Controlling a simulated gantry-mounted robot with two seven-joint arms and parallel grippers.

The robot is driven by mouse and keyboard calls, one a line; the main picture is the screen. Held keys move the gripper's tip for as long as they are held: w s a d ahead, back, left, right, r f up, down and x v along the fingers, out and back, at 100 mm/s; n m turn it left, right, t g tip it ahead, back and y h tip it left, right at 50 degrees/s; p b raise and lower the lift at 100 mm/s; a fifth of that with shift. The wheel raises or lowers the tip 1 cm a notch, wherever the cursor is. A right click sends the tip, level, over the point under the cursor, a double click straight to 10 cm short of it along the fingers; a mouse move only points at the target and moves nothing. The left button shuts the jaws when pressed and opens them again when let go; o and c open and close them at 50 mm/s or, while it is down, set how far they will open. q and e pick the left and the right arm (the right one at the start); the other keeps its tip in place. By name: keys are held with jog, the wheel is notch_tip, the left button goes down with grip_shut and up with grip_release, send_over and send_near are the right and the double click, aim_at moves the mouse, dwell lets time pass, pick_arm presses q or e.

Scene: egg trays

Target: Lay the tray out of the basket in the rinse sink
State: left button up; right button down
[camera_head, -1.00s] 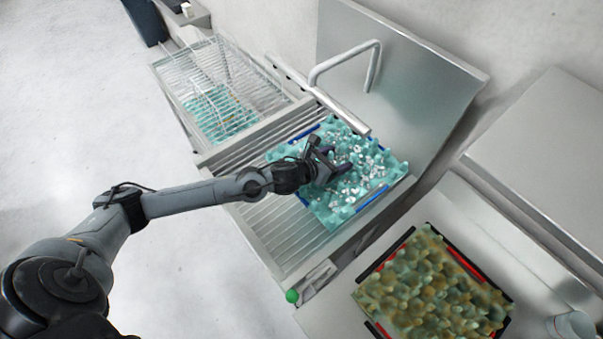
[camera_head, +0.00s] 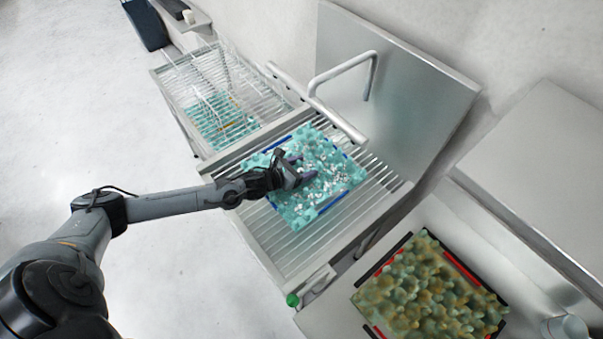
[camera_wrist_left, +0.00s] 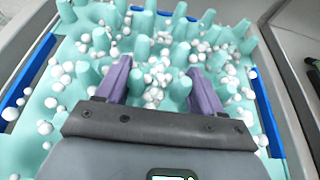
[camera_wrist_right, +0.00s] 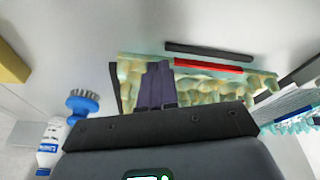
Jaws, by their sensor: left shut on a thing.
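A teal egg tray (camera_head: 322,153) with blue edge strips and many white beads lies over the slatted rinse sink (camera_head: 285,245). Whether it rests on the slats or hangs just above them I cannot tell. My left gripper (camera_head: 300,168) is shut on this tray near its middle. In the left wrist view its purple fingers (camera_wrist_left: 155,88) reach among the teal pegs, with pegs and beads between them. The wire basket (camera_head: 180,85) stands left of the sink, with more teal trays (camera_head: 215,125) inside. My right gripper (camera_wrist_right: 155,85) shows only in its wrist view, fingers together and empty.
A bent tap (camera_head: 345,68) and a rail (camera_head: 335,122) run along the sink's back. A brown-green tray (camera_head: 425,290) with red and black strips lies on the right counter. A green knob (camera_head: 292,299) is at the sink's front corner. A blue brush (camera_wrist_right: 82,103) stands near a bottle (camera_wrist_right: 50,145).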

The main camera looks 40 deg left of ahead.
pick_arm(q)
jog(key=shift+s+a+f, duration=0.1)
jog(key=shift+a+f, duration=0.15)
jog(key=shift+f, duration=1.9)
jog(key=o, duration=1.4)
pick_arm(e)
jog(key=shift+a, duration=0.1)
pick_arm(q)
jog(key=v, duration=1)
jog(key=shift+s+r, duration=0.15)
jog(key=shift+s, duration=0.25)
pick_arm(e)
jog(key=shift+r, duration=0.3)
pick_arm(q)
jog(key=shift+s+a+r, duration=0.1)
jog(key=shift+s+r, duration=0.2)
jog(key=shift+s, duration=0.2)
